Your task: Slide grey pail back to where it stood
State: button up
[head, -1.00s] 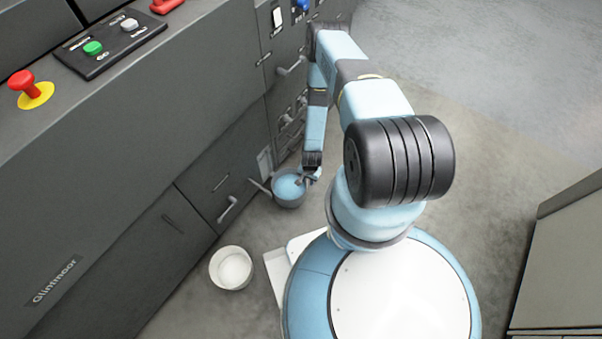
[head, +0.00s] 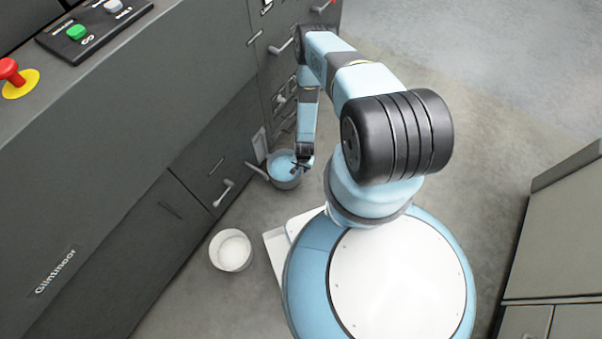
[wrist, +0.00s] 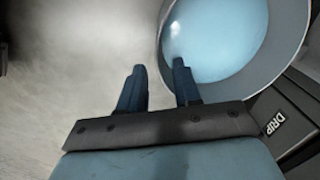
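The grey pail (head: 284,184), holding light-blue liquid, stands on the floor close to the dark machine front, left of my base in the head view. It also shows at the upper right of the wrist view (wrist: 284,68). My gripper (head: 300,167) is low at the pail's right side. In the wrist view my gripper (wrist: 157,73) has its two fingers apart with a clear gap between them. The right finger overlaps the pail's rim; the left finger is outside it. I cannot tell whether the right finger touches the pail.
A white pail (head: 231,252) stands on the floor nearer, beside a pale flat plate (head: 274,252). The dark machine front (head: 130,180) has protruding handles (head: 223,193) near the grey pail. A cabinet (head: 555,240) stands at the right. The floor behind is clear.

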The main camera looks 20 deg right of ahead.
jog(key=shift+w+a+f, duration=0.1)
jog(key=shift+f, duration=3.05)
grip_shut()
